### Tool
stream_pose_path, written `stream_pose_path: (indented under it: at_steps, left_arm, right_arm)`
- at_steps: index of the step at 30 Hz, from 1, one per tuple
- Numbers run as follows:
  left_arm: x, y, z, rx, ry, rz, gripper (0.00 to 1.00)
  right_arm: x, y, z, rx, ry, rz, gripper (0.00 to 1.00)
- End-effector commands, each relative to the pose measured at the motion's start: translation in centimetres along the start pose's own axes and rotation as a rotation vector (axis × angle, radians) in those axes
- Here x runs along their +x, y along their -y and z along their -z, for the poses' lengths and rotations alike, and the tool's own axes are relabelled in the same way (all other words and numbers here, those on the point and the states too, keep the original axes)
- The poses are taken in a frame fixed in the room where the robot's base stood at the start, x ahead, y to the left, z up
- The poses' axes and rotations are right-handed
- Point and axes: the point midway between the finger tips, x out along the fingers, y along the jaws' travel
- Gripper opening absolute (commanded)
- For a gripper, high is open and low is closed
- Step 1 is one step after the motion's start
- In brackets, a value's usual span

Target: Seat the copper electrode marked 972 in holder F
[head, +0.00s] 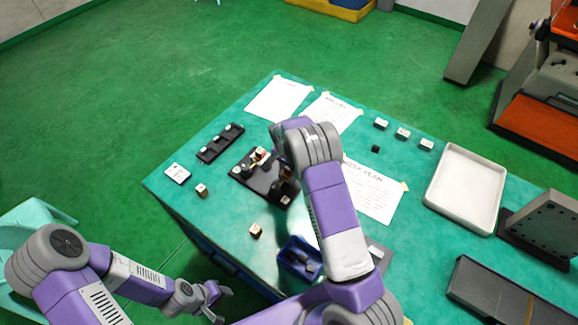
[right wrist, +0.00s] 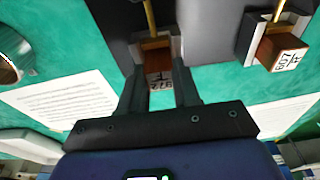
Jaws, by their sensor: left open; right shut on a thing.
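The copper electrode marked 972 (right wrist: 160,78) is between the fingers of my right gripper (right wrist: 159,88), which is shut on it. It is at a grey holder with a brass rod, but I cannot tell whether it is seated, and no holder letter is readable there. A second copper electrode (right wrist: 283,52) with a label that is hard to read sits in a similar holder to the right. In the head view my right arm reaches over the black fixture (head: 240,172) and hides part of it. My left gripper (head: 216,292) is open and empty, off the table's near side.
Two loose blocks (head: 201,190) (head: 255,231) stand on the green table in front of the fixture. A black strip (head: 209,153) with small parts lies at its left. A blue bin (head: 289,267), a white tray (head: 437,206) and papers (head: 278,101) lie around.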

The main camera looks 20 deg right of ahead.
Motion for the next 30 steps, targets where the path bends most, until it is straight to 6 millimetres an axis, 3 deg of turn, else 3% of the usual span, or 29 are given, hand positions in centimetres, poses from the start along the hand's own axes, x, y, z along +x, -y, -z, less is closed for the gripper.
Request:
stream_pose_path:
  at_steps: [7, 8, 14, 23, 30]
  left_arm:
    - [0.4, 0.1, 0.0, 0.000, 0.000, 0.000, 0.43]
    - [0.4, 0.1, 0.0, 0.000, 0.000, 0.000, 0.43]
    - [0.3, 0.1, 0.0, 0.000, 0.000, 0.000, 0.43]
    - [0.3, 0.1, 0.0, 0.000, 0.000, 0.000, 0.43]
    - [0.1, 0.0, 0.0, 0.000, 0.000, 0.000, 0.43]
  right_arm:
    - [0.3, 0.0, 0.0, 0.000, -0.001, 0.001, 0.00]
    - [0.3, 0.0, 0.0, 0.000, -0.001, 0.001, 0.33]
    - [0.3, 0.0, 0.0, 0.000, -0.001, 0.001, 0.61]
    - [0.1, 0.0, -0.1, 0.000, 0.000, 0.000, 0.61]
    - [-3.4, 0.1, 0.0, 0.000, -0.002, 0.003, 0.61]
